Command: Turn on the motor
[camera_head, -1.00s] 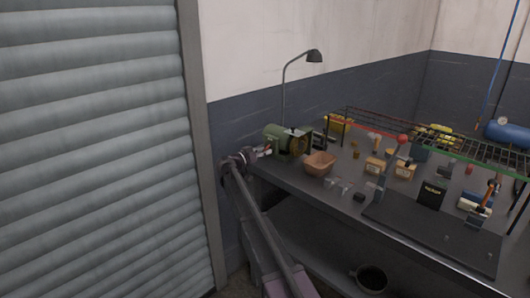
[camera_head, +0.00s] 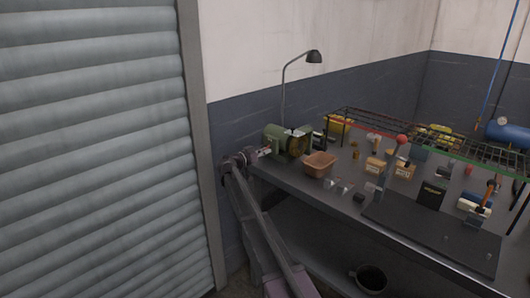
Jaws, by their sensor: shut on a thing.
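The motor (camera_head: 275,136) is a green cylinder with a dark, yellowish round end. It stands at the far left end of the workbench. My gripper (camera_head: 266,151) is at the motor's lower left side, close against it. It is small in this view and looks closed. What lies between its fingers is too small to make out, and no switch on the motor can be told apart.
A desk lamp (camera_head: 314,57) stands behind the motor. A grey shutter (camera_head: 95,150) is at the left. A dark bucket (camera_head: 370,278) is below.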

